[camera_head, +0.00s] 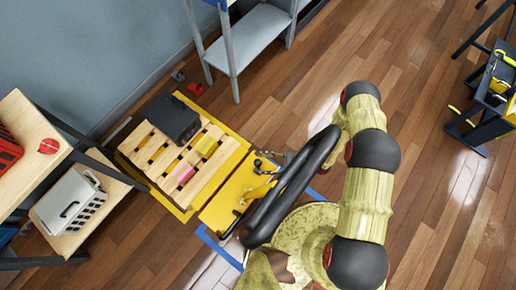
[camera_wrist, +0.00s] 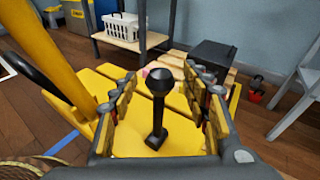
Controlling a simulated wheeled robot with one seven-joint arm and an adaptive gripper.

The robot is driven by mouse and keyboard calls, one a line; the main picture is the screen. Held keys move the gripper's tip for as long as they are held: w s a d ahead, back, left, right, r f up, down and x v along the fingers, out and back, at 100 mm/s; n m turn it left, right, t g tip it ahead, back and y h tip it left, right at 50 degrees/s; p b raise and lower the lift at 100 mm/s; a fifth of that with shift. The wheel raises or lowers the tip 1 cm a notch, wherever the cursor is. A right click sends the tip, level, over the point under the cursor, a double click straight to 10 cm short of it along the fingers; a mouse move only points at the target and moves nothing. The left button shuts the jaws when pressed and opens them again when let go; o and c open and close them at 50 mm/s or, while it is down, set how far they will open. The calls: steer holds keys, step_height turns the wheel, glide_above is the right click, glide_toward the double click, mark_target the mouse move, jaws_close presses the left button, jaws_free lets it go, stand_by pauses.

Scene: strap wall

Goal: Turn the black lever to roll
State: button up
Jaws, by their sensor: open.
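The black lever (camera_wrist: 157,110) stands upright in the wrist view, with a round knob on a thin stem and a block-like foot. It rises from a yellow surface (camera_wrist: 185,142). My gripper (camera_wrist: 163,97) is open, with one finger on each side of the lever; a gap shows on both sides and neither finger appears to touch it. In the head view the yellow truck body (camera_head: 232,200) lies beside the pallet, partly covered by a thick black loop (camera_head: 292,187) and my arm. I cannot make out the lever clearly there.
A wooden pallet (camera_head: 205,165) carries a black box (camera_head: 172,117) and small coloured items. Shelves with a white basket (camera_head: 70,201) stand at the left. A yellow post (camera_wrist: 45,50) rises close at the left in the wrist view.

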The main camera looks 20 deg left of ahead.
steer(key=v, duration=1)
steer(key=shift+d, duration=0.35)
